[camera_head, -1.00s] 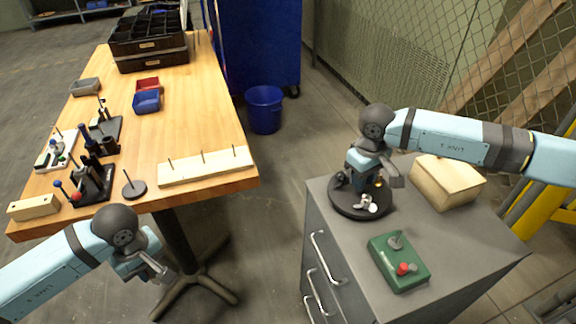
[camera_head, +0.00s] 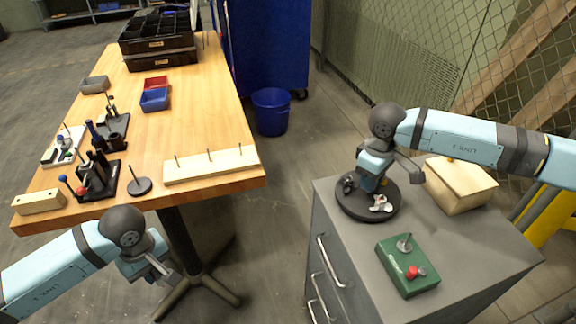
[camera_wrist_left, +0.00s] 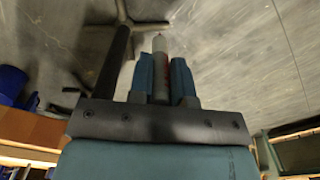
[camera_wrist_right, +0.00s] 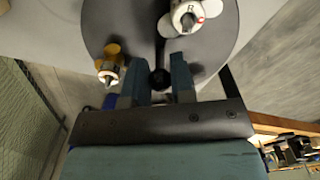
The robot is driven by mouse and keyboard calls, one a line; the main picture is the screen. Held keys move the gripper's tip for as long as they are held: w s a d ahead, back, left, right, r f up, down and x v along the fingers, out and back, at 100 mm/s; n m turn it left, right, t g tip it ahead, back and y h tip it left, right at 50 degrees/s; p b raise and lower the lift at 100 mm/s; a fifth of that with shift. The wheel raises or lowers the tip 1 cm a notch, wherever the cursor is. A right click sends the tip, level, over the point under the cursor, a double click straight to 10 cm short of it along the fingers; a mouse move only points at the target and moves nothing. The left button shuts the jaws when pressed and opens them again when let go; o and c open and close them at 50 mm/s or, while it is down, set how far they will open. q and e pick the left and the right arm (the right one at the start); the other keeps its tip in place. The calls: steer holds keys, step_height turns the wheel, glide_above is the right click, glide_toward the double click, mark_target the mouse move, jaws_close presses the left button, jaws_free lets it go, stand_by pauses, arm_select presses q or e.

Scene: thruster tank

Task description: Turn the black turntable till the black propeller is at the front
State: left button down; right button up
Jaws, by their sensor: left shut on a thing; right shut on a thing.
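The black turntable (camera_head: 352,211) lies on the grey cabinet. The black propeller (camera_head: 348,184) looks to be the dark piece at its left edge, partly beside my gripper. A white propeller (camera_head: 381,204) sits at the front right and also shows in the right wrist view (camera_wrist_right: 188,16). A yellow propeller (camera_wrist_right: 110,65) shows there too. My right gripper (camera_head: 372,183) is shut on a dark round-topped post (camera_wrist_right: 160,79) on the turntable. My left gripper (camera_head: 166,280) is shut on a slim grey rod (camera_wrist_left: 161,72) with a pale tip, in the air beside the wooden table.
A green box with a red button (camera_head: 408,268) stands in front of the turntable. A wooden box (camera_head: 462,188) stands right of it, close to my right arm. The wooden table (camera_head: 190,120) holds a pegged board (camera_head: 212,168), stands and bins. A blue bucket (camera_head: 271,112) stands on the floor.

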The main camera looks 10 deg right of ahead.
steer(key=o, duration=0.8)
steer(key=shift+r, duration=0.1)
arm_select(q)
steer(key=shift+r+p, duration=2.2)
arm_select(e)
steer(key=shift+r, duration=4.45)
steer(key=shift+f, duration=0.1)
